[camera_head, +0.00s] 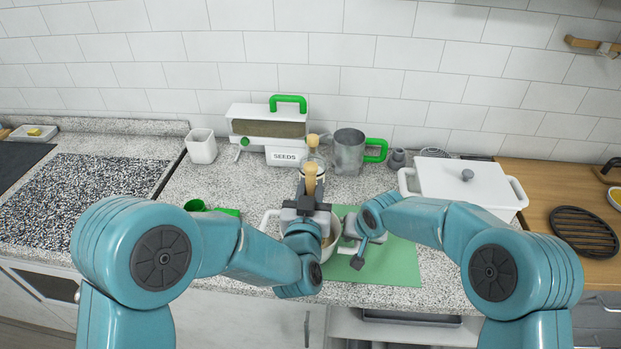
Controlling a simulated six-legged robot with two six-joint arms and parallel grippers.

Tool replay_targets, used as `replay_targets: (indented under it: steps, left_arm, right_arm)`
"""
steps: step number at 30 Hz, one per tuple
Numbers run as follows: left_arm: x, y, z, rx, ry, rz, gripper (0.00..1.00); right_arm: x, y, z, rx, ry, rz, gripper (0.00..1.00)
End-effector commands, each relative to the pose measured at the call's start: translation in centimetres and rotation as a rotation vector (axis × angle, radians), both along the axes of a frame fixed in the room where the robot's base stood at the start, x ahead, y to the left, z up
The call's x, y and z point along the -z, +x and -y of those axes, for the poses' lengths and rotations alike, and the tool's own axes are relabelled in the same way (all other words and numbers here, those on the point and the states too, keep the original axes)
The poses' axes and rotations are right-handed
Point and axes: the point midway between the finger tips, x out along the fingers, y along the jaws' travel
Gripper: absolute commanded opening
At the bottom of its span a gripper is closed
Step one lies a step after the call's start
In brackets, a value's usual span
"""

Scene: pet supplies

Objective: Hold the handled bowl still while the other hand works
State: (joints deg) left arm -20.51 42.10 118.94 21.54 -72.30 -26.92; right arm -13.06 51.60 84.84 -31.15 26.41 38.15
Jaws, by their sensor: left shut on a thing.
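The handled bowl (333,243) is white and sits on a green mat (397,268) at the counter's front. One loop handle (267,219) shows on its left; my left arm covers much of the bowl. My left gripper (309,192) is above the bowl, shut on an upright wooden-handled tool (310,177). The tool's lower end is hidden. My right gripper (352,243) is low at the bowl's right side, by the rim. Whether its jaws are closed on a handle there is not clear.
A white lidded pot (462,184) is at right. A green scoop-like item (196,205) lies left of the bowl.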

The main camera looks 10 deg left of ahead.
Motion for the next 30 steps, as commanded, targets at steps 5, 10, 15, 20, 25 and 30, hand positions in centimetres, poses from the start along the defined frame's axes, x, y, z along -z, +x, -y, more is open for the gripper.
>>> replay_targets:
  steps: [5, 10, 15, 20, 25, 30]
  left_arm:
    - [2.1, 0.0, 0.0, -0.001, 0.001, -0.003, 0.0]
    - [3.8, 0.0, 0.0, -0.001, 0.0, -0.003, 0.0]
    - [4.9, 0.0, 0.0, 0.0, 0.001, -0.001, 0.0]
    - [5.3, 0.0, 0.0, -0.001, 0.0, 0.0, 0.0]
    - [5.3, 0.0, 0.0, -0.001, 0.0, 0.001, 0.0]
    - [5.3, 0.0, 0.0, 0.0, 0.0, 0.0, 0.0]
  right_arm:
    - [0.0, 0.0, 0.0, 0.001, 0.001, 0.0, 0.0]
    - [0.0, 0.0, 0.0, 0.001, 0.001, 0.001, 0.0]
    - [0.0, 0.0, 0.0, 0.001, 0.001, 0.001, 0.0]
    - [0.0, 0.0, 0.0, 0.001, 0.001, 0.001, 0.0]
    - [0.0, 0.0, 0.0, 0.001, 0.001, 0.001, 0.0]
    - [0.0, 0.0, 0.0, 0.001, 0.001, 0.002, 0.0]
